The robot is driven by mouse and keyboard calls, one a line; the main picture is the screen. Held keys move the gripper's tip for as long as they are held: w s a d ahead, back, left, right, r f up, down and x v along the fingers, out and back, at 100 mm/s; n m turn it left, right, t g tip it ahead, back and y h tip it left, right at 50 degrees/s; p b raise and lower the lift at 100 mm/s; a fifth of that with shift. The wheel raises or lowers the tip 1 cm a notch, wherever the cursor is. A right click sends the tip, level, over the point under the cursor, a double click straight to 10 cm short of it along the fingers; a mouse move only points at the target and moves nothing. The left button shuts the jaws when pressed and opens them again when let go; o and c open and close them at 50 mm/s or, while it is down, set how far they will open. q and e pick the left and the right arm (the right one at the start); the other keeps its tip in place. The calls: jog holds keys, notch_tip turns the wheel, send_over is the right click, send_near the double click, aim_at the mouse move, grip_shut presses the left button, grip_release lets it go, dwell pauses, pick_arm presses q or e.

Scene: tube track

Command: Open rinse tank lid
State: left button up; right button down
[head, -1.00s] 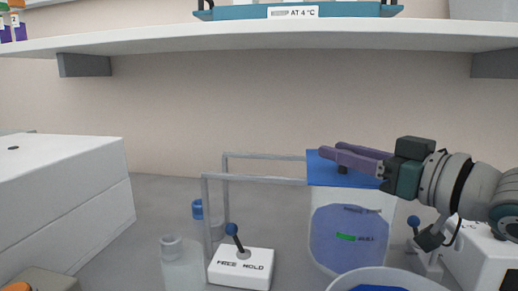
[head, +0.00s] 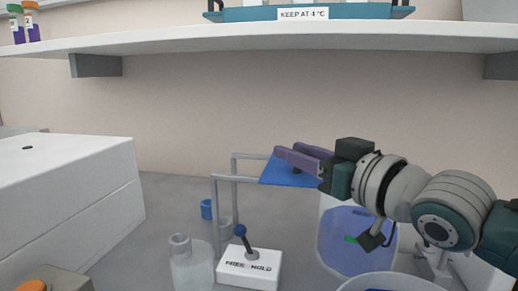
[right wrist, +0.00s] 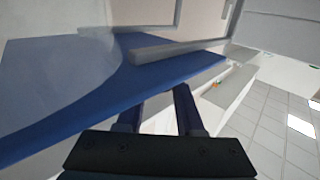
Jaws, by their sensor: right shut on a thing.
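The rinse tank (head: 340,262) is a clear vessel with blue liquid, at right of centre in the head view. My right gripper (head: 288,152), with purple fingers, is shut on the lid's small dark knob, which the fingers mostly hide. My left gripper is out of view.
A white box with a blue-tipped lever (head: 249,266) stands in front of the rails. A clear bottle (head: 191,265) and a blue-capped one (head: 207,210) stand left of it. A shelf (head: 300,37) hangs above.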

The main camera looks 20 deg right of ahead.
jog(key=w+a, duration=0.3)
jog(key=a, duration=0.3)
jog(key=shift+w, duration=0.35)
jog(key=c, duration=0.5)
grip_release()
jog(key=shift+c, duration=0.2)
jog(key=v, duration=1)
jog(key=shift+p, duration=0.3)
